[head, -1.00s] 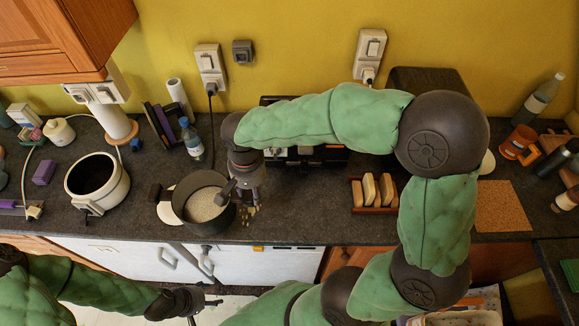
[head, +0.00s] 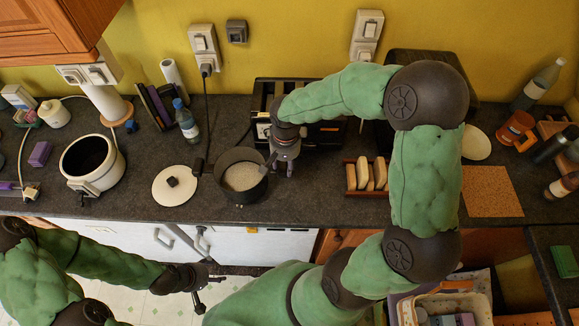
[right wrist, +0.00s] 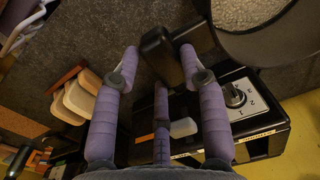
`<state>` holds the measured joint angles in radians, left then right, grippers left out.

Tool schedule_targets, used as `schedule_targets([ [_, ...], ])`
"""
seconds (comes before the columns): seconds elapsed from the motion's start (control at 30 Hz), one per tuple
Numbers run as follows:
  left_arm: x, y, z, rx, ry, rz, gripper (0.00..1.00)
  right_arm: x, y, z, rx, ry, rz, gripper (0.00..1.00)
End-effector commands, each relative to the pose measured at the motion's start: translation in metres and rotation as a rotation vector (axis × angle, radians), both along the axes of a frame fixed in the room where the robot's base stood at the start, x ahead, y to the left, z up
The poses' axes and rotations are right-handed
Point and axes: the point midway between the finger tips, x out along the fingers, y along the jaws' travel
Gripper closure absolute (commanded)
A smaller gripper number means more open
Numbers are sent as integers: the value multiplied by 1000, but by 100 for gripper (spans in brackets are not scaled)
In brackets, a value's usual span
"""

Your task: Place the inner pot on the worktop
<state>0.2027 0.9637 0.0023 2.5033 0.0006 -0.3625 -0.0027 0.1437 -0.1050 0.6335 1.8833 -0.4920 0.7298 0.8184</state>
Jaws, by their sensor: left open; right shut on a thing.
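The inner pot (head: 240,194) is dark grey, holds pale grain and has black side handles. It is upright over the worktop (head: 330,218); I cannot tell whether its base touches. My right gripper (head: 277,170) is shut on its right handle. The right wrist view shows the black handle between the fingers (right wrist: 159,54), with part of the pot (right wrist: 262,46) at the upper right. My left gripper (head: 208,282) is open and empty, below the worktop's front edge. The white cooker body (head: 113,175) stands open at left, with a dark, empty-looking inside.
A white lid (head: 175,187) with a black knob lies just left of the pot. A black toaster (head: 325,133) stands behind my right gripper. A wooden rack (head: 367,193) with several slices stands to the right. A bottle (head: 187,124) is behind the lid. Front worktop is bare.

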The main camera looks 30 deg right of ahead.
Motion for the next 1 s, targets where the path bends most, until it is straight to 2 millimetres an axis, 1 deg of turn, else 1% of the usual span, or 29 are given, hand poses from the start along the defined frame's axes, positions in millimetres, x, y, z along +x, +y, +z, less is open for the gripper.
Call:
schedule_targets([
  [0.03,0,0,0,0,0,0,35,3,-6,-5,0,-4,-3,100],
  [0.1,0,0,0,0,0,0,35,5,-11,-11,-1,-4,-2,100],
  [0.37,0,0,1,0,0,0,35,8,-19,-21,0,-6,-2,100],
  [0.43,0,0,1,0,0,0,35,9,-22,-26,0,-5,-2,100],
  [0.47,0,0,1,0,0,0,35,9,-25,-29,0,-4,-2,100],
  [0.6,0,0,-1,0,0,0,35,9,-24,-49,0,-4,-1,100],
  [0.7,0,0,-1,0,0,0,35,10,-24,-57,-1,-4,0,100],
  [0.97,0,0,-1,0,0,0,35,10,-24,-58,-1,-7,0,100],
  [1.0,0,0,-1,0,0,0,35,8,-23,-59,0,-2,1,49],
])
